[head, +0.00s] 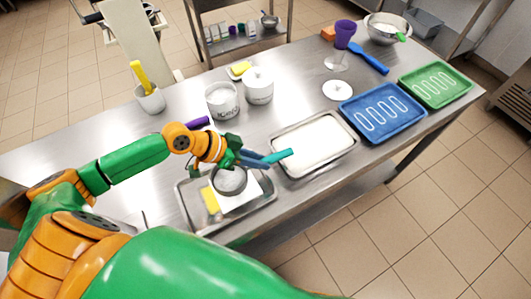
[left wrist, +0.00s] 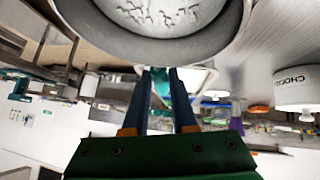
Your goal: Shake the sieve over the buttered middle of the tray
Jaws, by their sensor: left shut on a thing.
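My left gripper (head: 256,158) is shut on the sieve's teal handle (head: 281,156). The round metal sieve (head: 229,180) hangs over the middle of the near metal tray (head: 264,203). A white patch (head: 243,194) shows beside and below the sieve in that tray, with a yellow piece (head: 209,201) at its left. The sieve hides part of both, and I cannot make out butter on the white patch. In the left wrist view the sieve (left wrist: 170,38) fills the top, pale lumpy matter showing in its round, above my fingers. My right gripper is not in view.
A second metal tray (head: 279,170) with white contents lies just right of the sieve. Blue (head: 372,132) and green (head: 466,94) trays stand farther right. White canisters (head: 222,101) and a pot with a yellow tool (head: 149,98) stand behind. A purple object (head: 197,123) lies near my wrist.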

